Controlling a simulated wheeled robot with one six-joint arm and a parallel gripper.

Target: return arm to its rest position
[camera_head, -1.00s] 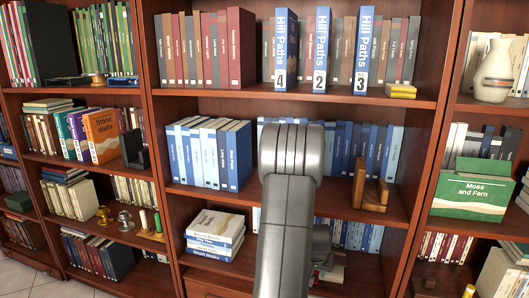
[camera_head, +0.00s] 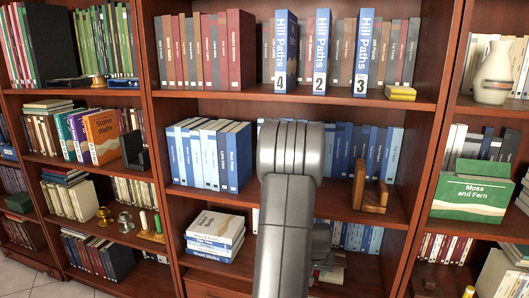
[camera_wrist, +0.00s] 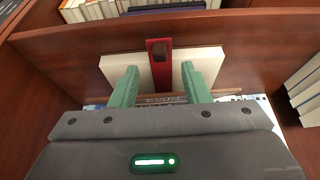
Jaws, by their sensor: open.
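My gripper (camera_wrist: 160,69) shows in the wrist view with its two green fingers apart and nothing held between them. Beyond the fingertips are a cream book-like block (camera_wrist: 208,68) and an upright dark red piece (camera_wrist: 160,66) with a dark top. I cannot tell how far the fingers are from them. In the head view my grey arm rises in front of the middle bookcase, and its links hide most of the gripper and part of the lower shelves.
The middle bookcase (camera_head: 262,104) holds blue books (camera_head: 208,155), a book stack (camera_head: 215,235) and a wooden bookend (camera_head: 370,188). Shelf boards and a side wall (camera_wrist: 35,70) surround the gripper closely.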

